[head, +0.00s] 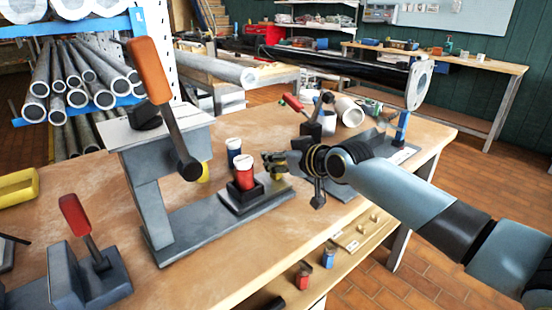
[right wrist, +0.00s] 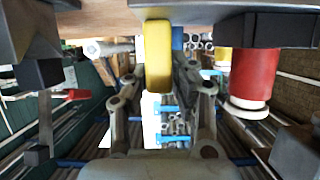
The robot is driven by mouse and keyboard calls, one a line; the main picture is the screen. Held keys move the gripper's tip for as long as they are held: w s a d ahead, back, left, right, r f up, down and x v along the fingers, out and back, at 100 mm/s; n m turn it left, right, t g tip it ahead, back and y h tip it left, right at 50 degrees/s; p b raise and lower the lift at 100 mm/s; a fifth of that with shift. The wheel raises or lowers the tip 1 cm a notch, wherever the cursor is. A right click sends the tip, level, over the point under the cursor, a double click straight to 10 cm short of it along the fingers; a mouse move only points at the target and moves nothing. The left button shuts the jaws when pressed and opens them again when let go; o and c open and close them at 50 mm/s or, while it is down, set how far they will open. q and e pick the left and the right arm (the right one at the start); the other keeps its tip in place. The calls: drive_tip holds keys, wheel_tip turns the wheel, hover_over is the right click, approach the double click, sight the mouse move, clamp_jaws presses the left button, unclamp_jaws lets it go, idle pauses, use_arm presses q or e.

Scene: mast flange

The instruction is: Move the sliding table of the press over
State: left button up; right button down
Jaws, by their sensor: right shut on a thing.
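The press (head: 150,190) stands on the bench with its orange lever (head: 150,70) raised. Its sliding table (head: 265,192) lies on the grey base rail, right of the press frame. A red cylinder (head: 244,172) stands in a dark holder on it. My right gripper (head: 273,163) is at the table's right end. In the right wrist view its fingers are on both sides of a yellow handle (right wrist: 158,58), shut on it. The red cylinder (right wrist: 254,72) hangs upside down to the right there. My left gripper is not in view.
A red-handled clamp (head: 75,215) stands front left. Another red-handled device (head: 305,110) stands behind my right gripper. The bench (head: 230,265) is bare in front.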

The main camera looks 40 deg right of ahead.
sight(233, 189)
drive_tip(key=a+p, duration=0.1)
drive_tip(key=a, duration=0.2)
drive_tip(key=a+p, duration=0.2)
drive_tip(key=a, duration=0.2)
drive_tip(key=a+p, duration=0.1)
drive_tip(key=a, duration=0.3)
drive_tip(key=shift+s, duration=0.4)
drive_tip(key=shift+a+p, duration=0.3)
drive_tip(key=shift+a, duration=0.05)
drive_tip(key=shift+f, duration=0.1)
drive_tip(key=c, duration=1.6)
unclamp_jaws()
drive_tip(key=o, duration=0.5)
drive_tip(key=shift+a, duration=0.2)
drive_tip(key=shift+d, duration=0.1)
